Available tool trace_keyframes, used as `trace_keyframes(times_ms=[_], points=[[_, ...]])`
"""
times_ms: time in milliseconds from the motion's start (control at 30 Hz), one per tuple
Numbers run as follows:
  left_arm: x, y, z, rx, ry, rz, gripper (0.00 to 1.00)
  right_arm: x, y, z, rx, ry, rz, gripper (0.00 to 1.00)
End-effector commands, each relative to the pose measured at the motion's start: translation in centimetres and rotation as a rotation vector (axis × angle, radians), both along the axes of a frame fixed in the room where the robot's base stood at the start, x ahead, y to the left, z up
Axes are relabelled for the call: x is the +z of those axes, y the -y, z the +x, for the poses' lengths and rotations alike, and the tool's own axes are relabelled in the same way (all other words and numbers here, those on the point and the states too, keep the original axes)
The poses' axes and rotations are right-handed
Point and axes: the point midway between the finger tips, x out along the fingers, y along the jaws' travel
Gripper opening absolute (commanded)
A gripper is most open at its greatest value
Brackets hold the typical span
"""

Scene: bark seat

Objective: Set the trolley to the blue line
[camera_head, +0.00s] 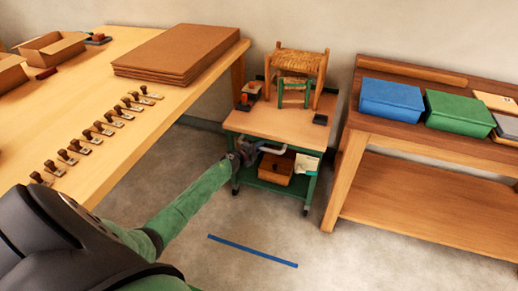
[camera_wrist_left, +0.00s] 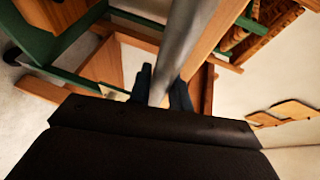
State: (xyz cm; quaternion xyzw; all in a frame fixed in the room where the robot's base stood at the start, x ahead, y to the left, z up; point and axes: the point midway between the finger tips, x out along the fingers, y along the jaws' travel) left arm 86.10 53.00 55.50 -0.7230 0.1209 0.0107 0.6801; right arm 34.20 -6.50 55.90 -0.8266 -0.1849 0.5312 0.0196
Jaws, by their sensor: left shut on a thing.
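The trolley (camera_head: 258,123) has a wooden top and a green frame with a lower shelf. It stands between the long table and the bench, near the wall. A pale grey handle bar (camera_head: 272,151) runs along its front and shows large in the left wrist view (camera_wrist_left: 185,45). The blue line (camera_head: 252,250) lies on the floor in front of the trolley, clearly apart from its front wheels. My left gripper (camera_head: 245,151) is shut on the handle at its left part; its dark fingers sit either side of the bar in the left wrist view (camera_wrist_left: 160,92). My right gripper is out of view.
A woven-seat stool (camera_head: 300,62), a small green frame (camera_head: 294,91) and dark small items ride on the trolley. A wooden box (camera_head: 277,169) sits on its lower shelf. The bench (camera_head: 350,170) stands close at right, the long table (camera_head: 200,88) at left. Floor around the line is clear.

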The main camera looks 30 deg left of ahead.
Motion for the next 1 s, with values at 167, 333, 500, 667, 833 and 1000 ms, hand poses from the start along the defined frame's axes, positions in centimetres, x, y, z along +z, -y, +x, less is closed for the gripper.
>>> trace_keyframes(times_ms=[167, 333, 500, 667, 833, 1000], points=[[0.0, 0.2, -0.6, 0.000, -0.002, 0.000, 0.00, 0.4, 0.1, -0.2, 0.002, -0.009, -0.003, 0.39], [0.0, 0.6, -2.6, 0.000, -0.003, -0.001, 0.00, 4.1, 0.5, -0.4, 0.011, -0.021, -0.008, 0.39], [0.1, 1.5, -6.2, -0.002, -0.005, -0.001, 0.00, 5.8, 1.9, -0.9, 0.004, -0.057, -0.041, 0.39], [0.0, 2.5, -10.3, -0.001, -0.006, -0.002, 0.00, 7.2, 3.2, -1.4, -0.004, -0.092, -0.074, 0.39], [-0.1, 3.5, -14.9, -0.001, -0.006, -0.001, 0.00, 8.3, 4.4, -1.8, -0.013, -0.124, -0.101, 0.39], [-0.1, 4.7, -19.3, 0.000, -0.006, -0.003, 0.00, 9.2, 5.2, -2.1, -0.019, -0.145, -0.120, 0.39]])
